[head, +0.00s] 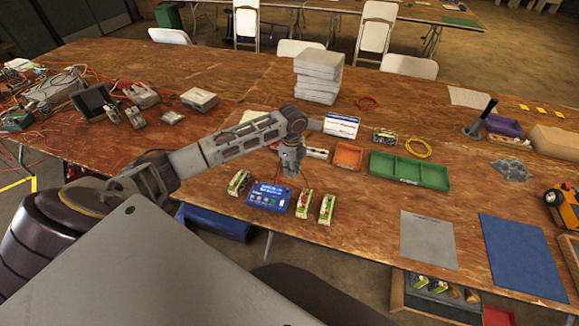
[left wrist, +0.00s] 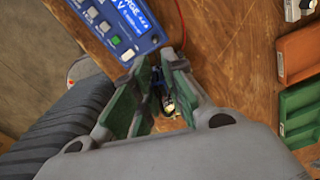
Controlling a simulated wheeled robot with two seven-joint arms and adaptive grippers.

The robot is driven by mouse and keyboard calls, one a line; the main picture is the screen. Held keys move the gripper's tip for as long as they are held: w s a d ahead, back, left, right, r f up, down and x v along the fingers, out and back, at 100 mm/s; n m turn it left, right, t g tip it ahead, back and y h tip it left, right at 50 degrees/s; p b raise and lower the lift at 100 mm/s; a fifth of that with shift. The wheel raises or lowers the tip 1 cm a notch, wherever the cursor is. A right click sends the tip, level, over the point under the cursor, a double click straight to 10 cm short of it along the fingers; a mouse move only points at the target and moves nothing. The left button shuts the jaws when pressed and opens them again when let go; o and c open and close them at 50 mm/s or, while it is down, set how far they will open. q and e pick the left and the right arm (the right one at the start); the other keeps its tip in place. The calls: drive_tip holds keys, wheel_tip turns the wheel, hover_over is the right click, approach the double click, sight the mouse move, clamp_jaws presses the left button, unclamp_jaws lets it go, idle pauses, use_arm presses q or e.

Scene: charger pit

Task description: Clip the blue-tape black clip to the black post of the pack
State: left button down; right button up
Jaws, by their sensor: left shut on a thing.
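My left gripper (head: 291,168) hangs over the table just behind the blue charger (head: 269,196), pointing down. In the left wrist view my left gripper (left wrist: 160,68) is shut on the small dark clip (left wrist: 157,86), which has blue on it. A pale, shiny bit shows below it between the fingers; I cannot tell what it is. The charger (left wrist: 120,25) shows at the top left there. Green and white packs stand left (head: 238,182) and right (head: 304,203) of the charger, with another (head: 326,208) beyond. Their posts are too small to tell apart. My right gripper is out of view.
An orange tray (head: 348,156) and a green divided tray (head: 410,171) lie right of the gripper. A red wire (left wrist: 182,30) runs near the charger. A white box (head: 341,125) stands behind. Grey (head: 428,240) and blue (head: 522,255) mats lie at the right front.

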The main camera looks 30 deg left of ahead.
use_arm(q)
drive_tip(key=d+m+p, duration=0.1)
drive_tip(key=d+m, duration=0.1)
drive_tip(key=m, duration=0.2)
drive_tip(key=w+d+f+m+p, duration=0.1)
drive_tip(key=d+m, duration=0.1)
drive_tip(key=m, duration=0.3)
drive_tip(key=w+d+m+p, duration=0.1)
drive_tip(key=d+m, duration=0.1)
drive_tip(key=m, duration=0.3)
drive_tip(key=shift+d+f, duration=0.15)
idle(1.3)
drive_tip(key=shift+f, duration=0.3)
drive_tip(key=shift+f+b, duration=0.55)
drive_tip(key=shift+f, duration=0.8)
drive_tip(key=shift+f+b, duration=0.9)
drive_tip(key=shift+f, duration=0.95)
